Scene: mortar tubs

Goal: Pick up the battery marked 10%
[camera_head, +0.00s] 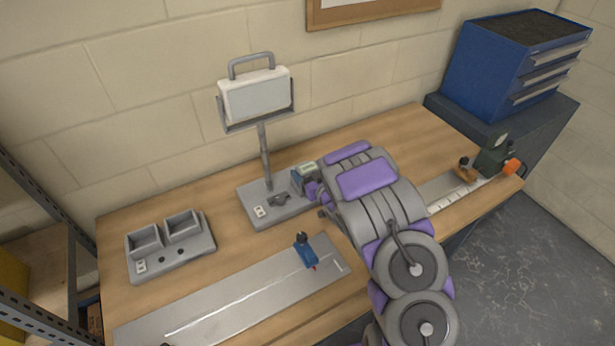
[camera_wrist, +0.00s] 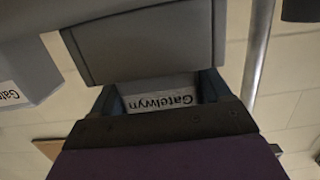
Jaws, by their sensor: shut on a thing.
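My gripper (camera_head: 305,184) is shut on a small blue-grey block with a pale greenish top, which I take for a battery (camera_head: 308,168). It is beside the lamp stand, over or near the right end of its base; I cannot tell if it touches. In the wrist view, a pale face lettered "Gatelwyn" (camera_wrist: 165,99) shows upside down between dark blue sides, at my gripper. A grey block (camera_wrist: 145,40) covers part of it. No charge mark is readable in either view, so I cannot confirm 10%.
A white panel lamp (camera_head: 255,95) stands on a grey base (camera_head: 257,212) on the wooden bench. A grey two-bay holder (camera_head: 170,246) looks empty. A blue tool (camera_head: 306,254) rests on a metal plate (camera_head: 235,296). A green tool (camera_head: 493,157) and blue drawers (camera_head: 515,65) are at right.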

